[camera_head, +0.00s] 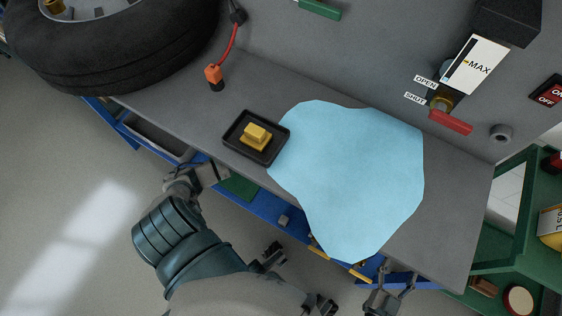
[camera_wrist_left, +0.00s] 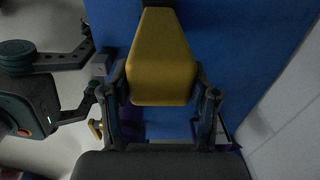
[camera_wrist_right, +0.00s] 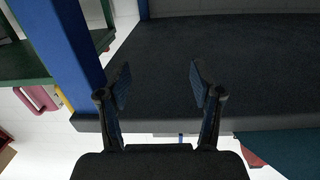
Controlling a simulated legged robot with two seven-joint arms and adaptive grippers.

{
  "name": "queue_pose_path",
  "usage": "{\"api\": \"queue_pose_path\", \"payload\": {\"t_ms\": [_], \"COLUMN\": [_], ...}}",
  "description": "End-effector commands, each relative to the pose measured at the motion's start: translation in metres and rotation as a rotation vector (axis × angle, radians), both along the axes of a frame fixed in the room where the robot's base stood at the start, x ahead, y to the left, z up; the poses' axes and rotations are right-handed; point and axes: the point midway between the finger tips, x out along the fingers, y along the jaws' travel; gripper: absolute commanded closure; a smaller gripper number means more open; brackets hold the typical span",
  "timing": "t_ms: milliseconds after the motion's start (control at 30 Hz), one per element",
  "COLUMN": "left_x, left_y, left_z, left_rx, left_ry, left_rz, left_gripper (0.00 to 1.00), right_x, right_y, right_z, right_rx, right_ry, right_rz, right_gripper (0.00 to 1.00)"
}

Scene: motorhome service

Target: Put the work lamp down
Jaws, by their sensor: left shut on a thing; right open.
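My left gripper (camera_wrist_left: 163,98) is shut on a yellow tapered thing (camera_wrist_left: 161,60), which looks like the body of the work lamp, in front of a blue panel. In the head view my left arm reaches the bench's front edge, and I cannot make out the lamp there. My right gripper (camera_head: 388,293) is open and empty at the bench's front edge. It also shows in the right wrist view (camera_wrist_right: 160,82), fingers apart, facing the dark bench (camera_wrist_right: 240,70). A light blue flat sheet (camera_head: 350,175) lies on the grey bench top (camera_head: 450,215).
A black tray (camera_head: 232,138) with a yellow block (camera_head: 256,136) stands left of the sheet. A tyre (camera_head: 120,50) and an orange-tipped red cable (camera_head: 214,75) are at the back left. A red-handled valve (camera_head: 450,122) is at the right. The bench strip right of the sheet is clear.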

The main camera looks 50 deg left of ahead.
Motion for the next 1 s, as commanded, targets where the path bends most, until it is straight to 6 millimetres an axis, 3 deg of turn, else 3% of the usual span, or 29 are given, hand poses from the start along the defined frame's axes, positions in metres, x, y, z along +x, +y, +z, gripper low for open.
{"api": "queue_pose_path", "payload": {"t_ms": [33, 133, 500, 533, 600, 633, 1000], "left_x": [-0.002, -0.001, 0.0, -0.001, -0.001, -0.001, -0.001], "left_y": [0.0, 0.0, 0.0, 0.0, 0.0, 0.0, 0.0], "left_z": [-0.012, -0.02, -0.022, -0.023, -0.022, -0.022, -0.019], "left_rx": [0.0, 0.001, 0.001, 0.001, 0.001, 0.001, 0.001], "left_ry": [0.006, 0.004, 0.0, 0.001, 0.001, 0.001, 0.0], "left_rz": [0.0, 0.0, 0.0, 0.0, 0.0, 0.0, 0.0], "left_gripper": [1.0, 1.0, 1.0, 0.38, 0.2, 0.15, 0.15], "right_x": [0.001, 0.002, 0.002, 0.002, 0.003, 0.003, 0.004], "right_y": [0.001, 0.003, 0.003, 0.003, 0.004, 0.004, 0.004], "right_z": [0.001, 0.012, 0.021, 0.021, 0.021, 0.02, 0.021], "right_rx": [0.012, 0.035, 0.045, 0.046, 0.045, 0.045, 0.043], "right_ry": [-0.038, -0.112, -0.152, -0.154, -0.152, -0.151, -0.147], "right_rz": [0.0, 0.001, 0.001, 0.001, 0.001, 0.001, 0.0], "right_gripper": [0.34, 0.34, 0.34, 0.34, 0.34, 0.34, 0.34]}}
